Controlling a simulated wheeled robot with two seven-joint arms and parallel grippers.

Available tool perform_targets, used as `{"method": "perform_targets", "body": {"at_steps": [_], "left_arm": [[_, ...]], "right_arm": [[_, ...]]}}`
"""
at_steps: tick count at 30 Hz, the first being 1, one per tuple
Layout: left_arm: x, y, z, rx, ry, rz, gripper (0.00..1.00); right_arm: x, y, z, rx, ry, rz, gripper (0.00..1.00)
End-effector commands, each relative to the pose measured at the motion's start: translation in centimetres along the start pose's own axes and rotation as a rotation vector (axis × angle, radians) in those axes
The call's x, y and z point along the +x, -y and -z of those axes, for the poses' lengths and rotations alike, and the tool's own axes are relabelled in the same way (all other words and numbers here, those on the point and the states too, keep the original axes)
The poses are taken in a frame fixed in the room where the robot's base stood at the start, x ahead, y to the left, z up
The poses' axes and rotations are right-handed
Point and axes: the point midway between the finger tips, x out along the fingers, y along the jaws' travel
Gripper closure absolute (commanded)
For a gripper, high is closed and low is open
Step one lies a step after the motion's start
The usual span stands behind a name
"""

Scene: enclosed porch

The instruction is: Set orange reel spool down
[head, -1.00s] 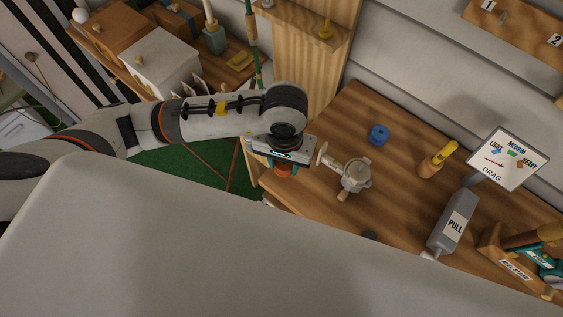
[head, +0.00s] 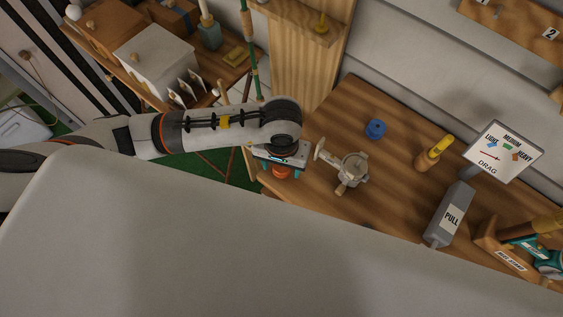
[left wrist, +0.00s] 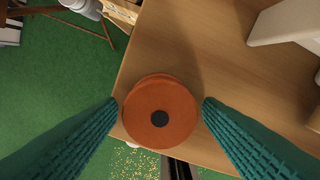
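The orange reel spool (head: 281,172) is a round disc with a dark centre hole. It sits between the teal fingers of my left gripper (head: 280,165), at the near left corner of the wooden workbench (head: 310,195). In the left wrist view the spool (left wrist: 160,112) fills the space between the two fingers (left wrist: 160,108), which lie close against its sides. The spool overlaps the bench edge in that view, and a shadow falls on the wood beyond it. I cannot tell whether its underside touches the bench. My right gripper is not in view.
A metal clamp-like device (head: 352,168) stands just right of my left gripper. A blue spool (head: 375,129), a yellow-topped wooden piece (head: 433,152), a grey PULL box (head: 450,217) and a DRAG sign (head: 503,150) are farther right. Bare bench lies between them.

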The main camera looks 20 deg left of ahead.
Motion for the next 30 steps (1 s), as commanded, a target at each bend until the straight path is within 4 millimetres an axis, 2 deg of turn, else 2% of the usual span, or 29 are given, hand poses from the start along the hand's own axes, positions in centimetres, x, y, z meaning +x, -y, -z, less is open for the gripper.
{"method": "perform_targets", "body": {"at_steps": [8,10,24,30], "left_arm": [[-0.4,0.0,0.0,-0.001,-0.001,0.0,0.39],[-0.9,0.0,-0.1,0.001,0.003,0.002,0.39],[-10.3,0.0,-0.1,0.001,0.006,0.001,0.39],[-12.1,0.0,0.0,0.0,0.002,0.0,0.39]], "right_arm": [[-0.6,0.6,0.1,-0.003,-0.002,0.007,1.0],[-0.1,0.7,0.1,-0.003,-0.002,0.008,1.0],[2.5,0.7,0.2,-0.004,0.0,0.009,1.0],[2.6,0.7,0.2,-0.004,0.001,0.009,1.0]]}}
